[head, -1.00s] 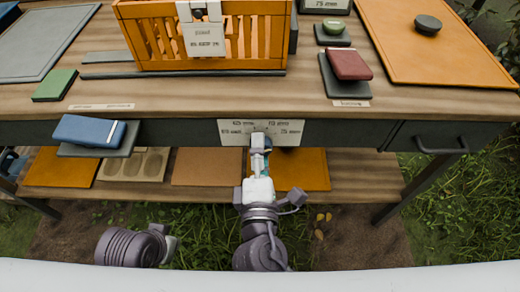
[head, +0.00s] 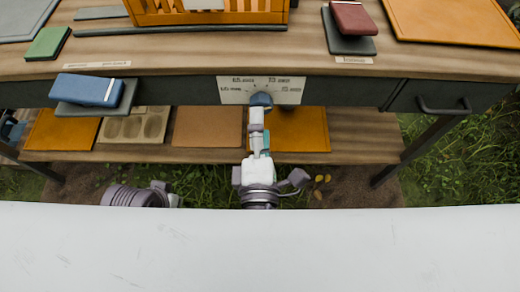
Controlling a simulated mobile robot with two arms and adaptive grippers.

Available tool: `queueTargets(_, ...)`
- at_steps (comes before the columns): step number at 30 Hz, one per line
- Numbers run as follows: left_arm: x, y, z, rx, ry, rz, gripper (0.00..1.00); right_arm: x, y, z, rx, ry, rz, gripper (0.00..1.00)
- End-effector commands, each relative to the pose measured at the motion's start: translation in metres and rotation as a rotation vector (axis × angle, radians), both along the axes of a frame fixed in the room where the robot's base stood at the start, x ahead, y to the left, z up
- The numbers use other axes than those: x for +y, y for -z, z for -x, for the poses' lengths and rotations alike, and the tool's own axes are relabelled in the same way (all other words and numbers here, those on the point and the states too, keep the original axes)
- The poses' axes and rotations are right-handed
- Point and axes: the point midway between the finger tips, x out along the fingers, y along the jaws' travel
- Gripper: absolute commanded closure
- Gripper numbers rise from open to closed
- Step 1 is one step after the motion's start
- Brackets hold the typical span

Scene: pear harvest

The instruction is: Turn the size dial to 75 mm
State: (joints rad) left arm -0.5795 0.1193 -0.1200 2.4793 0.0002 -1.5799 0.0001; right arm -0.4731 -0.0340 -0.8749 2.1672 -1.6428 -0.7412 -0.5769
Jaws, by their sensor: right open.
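The size dial (head: 262,99) is a dark blue-grey knob on a pale scale plate (head: 289,93) on the bench's front edge. Small marks and mm labels fan out around it; the far right label seems to read 75 mm. Which mark the dial points to I cannot tell. My right gripper (head: 258,112) is open, with its fingers at the near side of the knob; whether they touch it I cannot tell. It hides the knob's lower part. My left arm's end (head: 155,193) hangs low at the left, its fingers not clearly seen.
A blue box (head: 87,89) rests on a grey ledge at the bench's front left. A drawer handle (head: 442,106) sticks out at the right. An orange slatted crate (head: 210,16) stands on the bench top. The lower shelf (head: 360,146) runs beneath.

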Motion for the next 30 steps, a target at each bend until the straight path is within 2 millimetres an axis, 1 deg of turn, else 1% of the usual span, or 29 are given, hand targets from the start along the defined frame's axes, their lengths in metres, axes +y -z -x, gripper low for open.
queueTargets(1,0.000,0.000,0.000,0.000,0.000,0.000,1.00,0.000,0.001,0.013,0.005,-0.003,0.002,0.26)
queueTargets(6,0.000,0.000,0.000,0.000,0.001,0.000,1.00,0.000,0.001,0.048,0.004,-0.003,0.002,0.26)
queueTargets(9,0.000,0.000,0.000,0.000,0.001,-0.001,1.00,0.000,0.001,0.062,0.002,-0.003,0.002,0.26)
queueTargets(12,0.000,0.000,0.000,0.000,0.001,-0.001,1.00,0.000,0.000,0.072,0.001,-0.001,0.000,0.26)
queueTargets(17,0.000,0.000,0.000,0.000,0.001,-0.001,1.00,0.000,0.000,0.077,0.001,0.001,0.000,0.26)
queueTargets(30,0.000,0.000,0.000,0.000,0.001,-0.001,1.00,0.000,0.000,0.077,0.000,0.001,0.000,0.26)
